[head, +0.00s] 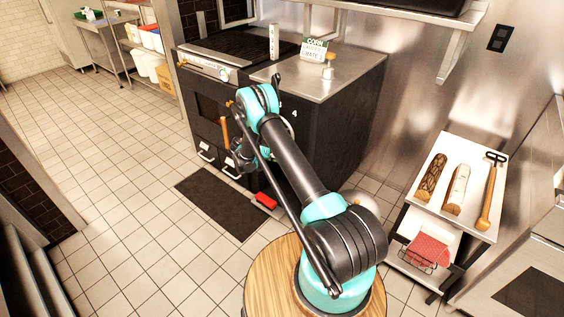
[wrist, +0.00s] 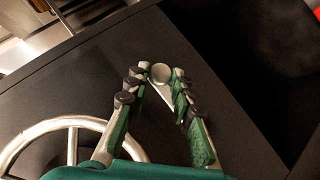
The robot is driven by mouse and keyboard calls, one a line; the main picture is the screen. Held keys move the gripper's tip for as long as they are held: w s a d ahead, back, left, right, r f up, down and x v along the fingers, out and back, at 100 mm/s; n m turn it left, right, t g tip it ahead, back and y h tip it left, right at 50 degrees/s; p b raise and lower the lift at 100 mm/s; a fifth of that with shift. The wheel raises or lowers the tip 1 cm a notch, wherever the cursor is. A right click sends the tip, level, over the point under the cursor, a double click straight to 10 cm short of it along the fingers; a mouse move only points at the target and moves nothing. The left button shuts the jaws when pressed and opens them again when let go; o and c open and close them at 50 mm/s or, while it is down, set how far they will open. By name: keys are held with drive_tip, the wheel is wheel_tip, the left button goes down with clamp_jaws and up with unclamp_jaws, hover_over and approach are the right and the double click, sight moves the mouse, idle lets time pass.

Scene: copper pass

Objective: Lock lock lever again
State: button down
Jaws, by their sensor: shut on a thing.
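In the wrist view my gripper (wrist: 160,80) has its two green-padded fingers closed around the round metal end of the lock lever (wrist: 159,73). The lever lies against a dark flat panel (wrist: 85,85). Part of its shaft is hidden between the fingers. A pale metal handwheel (wrist: 38,129) shows at lower left, partly covered by my gripper. In the head view my arm reaches to the black cooking unit (head: 340,120), and the lever cannot be made out there behind the arm.
A dark mat (head: 215,203) lies on the tiled floor before the unit, with a red object (head: 265,201) by its edge. A cart (head: 480,222) at right holds logs and a wooden-handled tool. A sign (head: 314,49) stands on the unit's top. The floor at left is clear.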

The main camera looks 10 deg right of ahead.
drive_tip(key=shift+r, duration=0.1)
drive_tip(key=c, duration=1.3)
unclamp_jaws()
drive_tip(key=v, duration=1.2)
